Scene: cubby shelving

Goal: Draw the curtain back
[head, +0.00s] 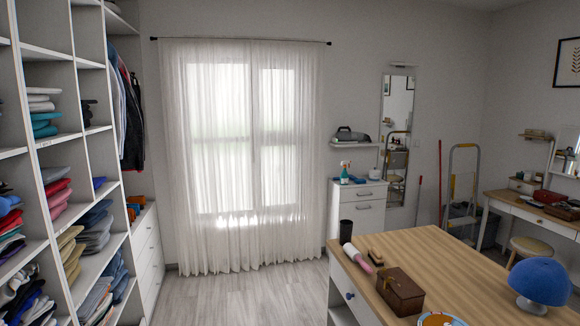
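A sheer white curtain (292,205) hangs from a dark rod (240,40) on the back wall. It is spread across the whole window (236,130) and reaches down close to the floor. The window frame and daylight show through the cloth. Neither of my grippers shows in the head view, so I cannot see whether they are open or shut.
Cubby shelving (64,147) with folded clothes lines the left. A wooden-topped counter (440,255) stands at front right, with a brown box (401,291) and a blue hat (541,279) on it. A white cabinet (358,209) is right of the curtain. Grey floor (235,298) is clear before the curtain.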

